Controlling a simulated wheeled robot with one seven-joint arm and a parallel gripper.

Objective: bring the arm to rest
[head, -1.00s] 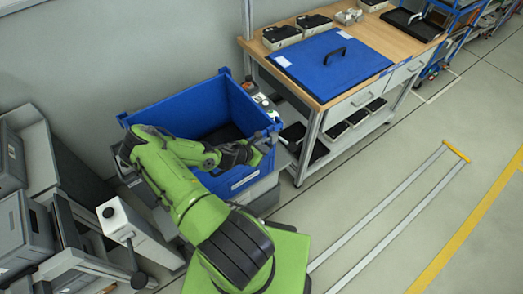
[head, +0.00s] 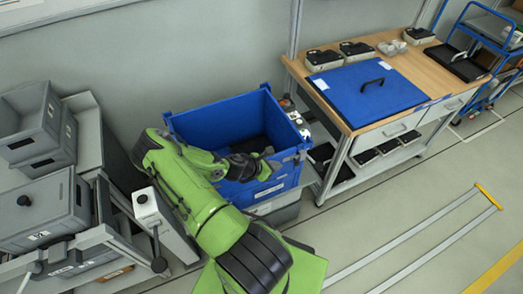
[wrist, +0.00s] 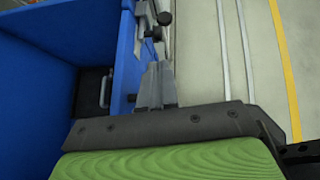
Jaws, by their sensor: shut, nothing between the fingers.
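My green arm reaches from the lower middle of the head view to the large blue bin. My gripper (head: 268,164) is shut and empty, at the bin's front right side; its exact height over the rim is hard to tell. In the wrist view my gripper's grey fingers (wrist: 156,84) are together, next to the bin's blue wall. The blue bin (head: 205,117) stands against the wall on a grey base. A dark item with a handle (wrist: 93,90) lies inside it. My arm hides part of the bin's front.
A workbench (head: 435,72) with a blue lid (head: 365,95) and several black-and-white boxes stands right of the bin. Grey crates (head: 40,205) and a rack fill the left. A blue cart (head: 490,45) stands far right. The floor at right is clear, with rails (head: 430,235).

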